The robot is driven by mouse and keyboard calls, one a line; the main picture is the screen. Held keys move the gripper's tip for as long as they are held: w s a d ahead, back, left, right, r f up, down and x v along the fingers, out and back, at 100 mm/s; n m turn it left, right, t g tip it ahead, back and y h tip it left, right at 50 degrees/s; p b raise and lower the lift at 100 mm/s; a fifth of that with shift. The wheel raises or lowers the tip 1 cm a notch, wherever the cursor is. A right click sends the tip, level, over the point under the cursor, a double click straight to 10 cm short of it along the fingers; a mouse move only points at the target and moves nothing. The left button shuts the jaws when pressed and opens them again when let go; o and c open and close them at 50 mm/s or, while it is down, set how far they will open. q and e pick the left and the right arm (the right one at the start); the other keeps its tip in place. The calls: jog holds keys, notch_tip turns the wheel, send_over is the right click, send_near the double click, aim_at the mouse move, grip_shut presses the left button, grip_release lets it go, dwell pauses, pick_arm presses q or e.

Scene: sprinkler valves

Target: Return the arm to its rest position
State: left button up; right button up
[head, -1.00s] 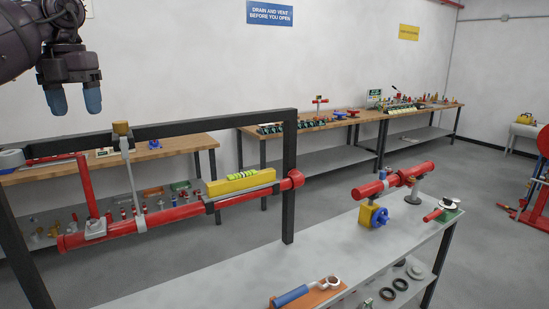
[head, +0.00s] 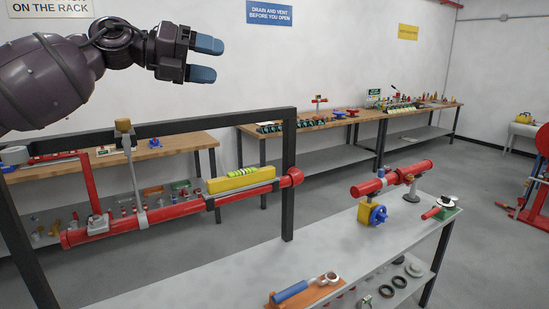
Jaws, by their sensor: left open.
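My left gripper (head: 206,59) is in the upper left of the head view, on the dark purple arm that comes in from the left. Its two blue-tipped fingers point right and stand apart, with nothing between them. It is in the air above the black frame (head: 220,119) that carries a red pipe (head: 180,212), and touches nothing visible. My right gripper does not show.
A yellow level (head: 240,180) lies along the red pipe. A grey bench (head: 330,245) holds a red pipe piece (head: 412,170), a blue-wheeled valve (head: 377,214) and a blue-handled tool (head: 290,290). Wooden benches (head: 345,125) line the wall. The air right of my gripper is clear.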

pick_arm(q)
jog(key=d+f+n+t+h, duration=0.2)
jog(key=d+f+n+h, duration=0.2)
jog(key=f, duration=0.1)
jog(key=s+a+f+n+t+y+b, duration=0.1)
jog(key=a+f+n+t+y, duration=0.25)
jog(key=f+n, duration=0.6)
jog(key=s+a+f+n+t+y, duration=0.1)
jog(key=a+f+n+t+y, duration=0.25)
jog(key=f+n, duration=0.65)
jog(key=s+a+f+n+t+y+b, duration=0.15)
jog(key=a+f+n+t+y, duration=0.3)
jog(key=f, duration=0.95)
jog(key=s+a+f+n+g+y, duration=0.3)
jog(key=s+a+f+n, duration=0.1)
jog(key=s+f, duration=1.1)
jog(key=s+a+f+n+g+y, duration=0.3)
jog(key=s+f+n, duration=0.4)
jog(key=s+f, duration=0.8)
jog(key=shift+a+f+n+g+y, duration=0.3)
jog(key=shift+a+f+g+y, duration=0.15)
jog(key=shift+f+y, duration=0.3)
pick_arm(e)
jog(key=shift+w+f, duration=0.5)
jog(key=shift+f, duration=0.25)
